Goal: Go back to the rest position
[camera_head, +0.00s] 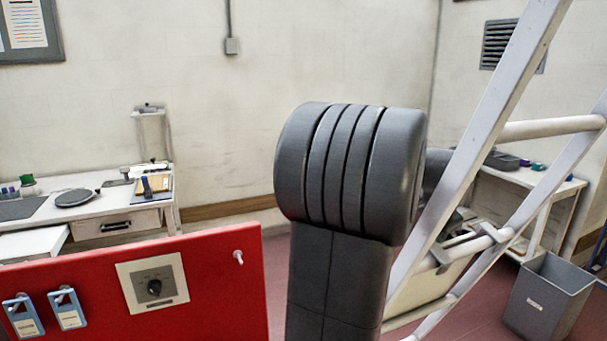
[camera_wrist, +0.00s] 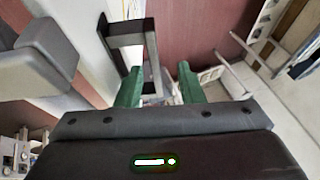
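My gripper (camera_wrist: 160,80) shows in the wrist view, with two green fingers standing well apart. I see nothing held between them. A dark rectangular frame (camera_wrist: 152,60) lies beyond the left finger, beside a pale panel; I cannot tell whether it touches the finger. In the head view my dark grey arm fills the middle, and my gripper is hidden or out of frame.
A red panel (camera_head: 210,290) with a rotary switch (camera_head: 154,288) and blue tags stands at lower left. A white desk (camera_head: 95,212) stands behind it. A white slanted frame (camera_head: 470,150) crosses the right side, near a grey bin (camera_head: 545,300).

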